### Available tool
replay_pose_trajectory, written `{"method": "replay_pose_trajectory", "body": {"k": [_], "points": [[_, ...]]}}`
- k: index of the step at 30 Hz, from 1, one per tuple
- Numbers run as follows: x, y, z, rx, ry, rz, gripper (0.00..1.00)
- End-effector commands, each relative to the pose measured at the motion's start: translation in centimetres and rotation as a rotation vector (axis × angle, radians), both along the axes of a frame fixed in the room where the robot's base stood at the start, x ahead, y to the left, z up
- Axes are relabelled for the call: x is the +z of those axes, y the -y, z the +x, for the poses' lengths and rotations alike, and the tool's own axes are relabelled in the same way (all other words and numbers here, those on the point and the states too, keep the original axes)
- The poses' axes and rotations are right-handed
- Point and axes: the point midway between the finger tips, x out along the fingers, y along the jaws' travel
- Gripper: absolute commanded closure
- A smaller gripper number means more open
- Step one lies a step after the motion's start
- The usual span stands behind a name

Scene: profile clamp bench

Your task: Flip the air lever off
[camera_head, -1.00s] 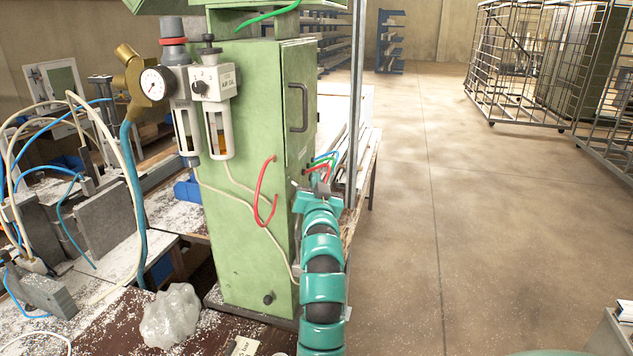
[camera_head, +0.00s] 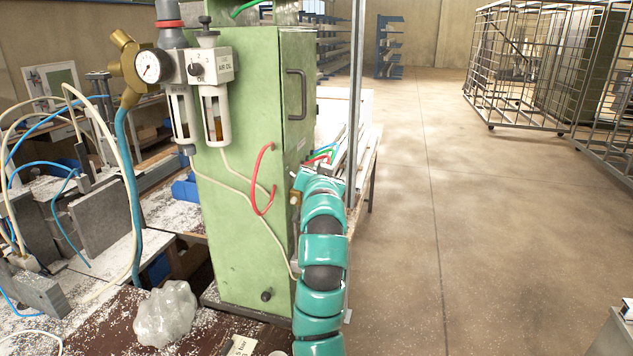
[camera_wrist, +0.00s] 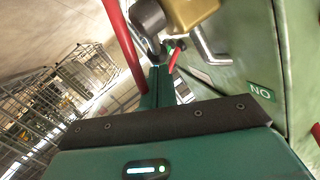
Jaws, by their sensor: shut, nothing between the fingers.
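The air valve has a brass body (camera_wrist: 192,12) at the top of the wrist view, beside the green cabinet wall. A bent silver metal piece (camera_wrist: 210,48), which looks like the lever, sticks out just below the brass. I cannot tell its exact setting. My gripper (camera_wrist: 161,76) is shut and empty, its teal fingers pointing up the picture, below and left of the brass body. I cannot tell whether the fingertips touch anything. In the head view my arm hides the gripper and most of the valve at the right side of the green cabinet (camera_head: 245,200).
A red hose (camera_wrist: 122,45) passes close to the left of my fingers. A "NO" label (camera_wrist: 262,92) is on the cabinet wall. The gauge and regulator unit (camera_head: 210,68) hang on the cabinet front. Open floor (camera_head: 480,230) lies to the right; mesh cages (camera_head: 520,65) stand far back.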

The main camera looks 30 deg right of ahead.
Motion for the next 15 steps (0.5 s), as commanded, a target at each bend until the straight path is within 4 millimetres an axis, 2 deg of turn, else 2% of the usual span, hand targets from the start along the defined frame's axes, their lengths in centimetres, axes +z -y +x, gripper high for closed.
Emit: {"method": "replay_pose_trajectory", "body": {"k": [4,15], "points": [[-0.6,0.5,0.3,-0.001,-0.063,0.077,1.00],[-1.9,1.4,1.1,-0.001,-0.063,0.075,1.00]]}}
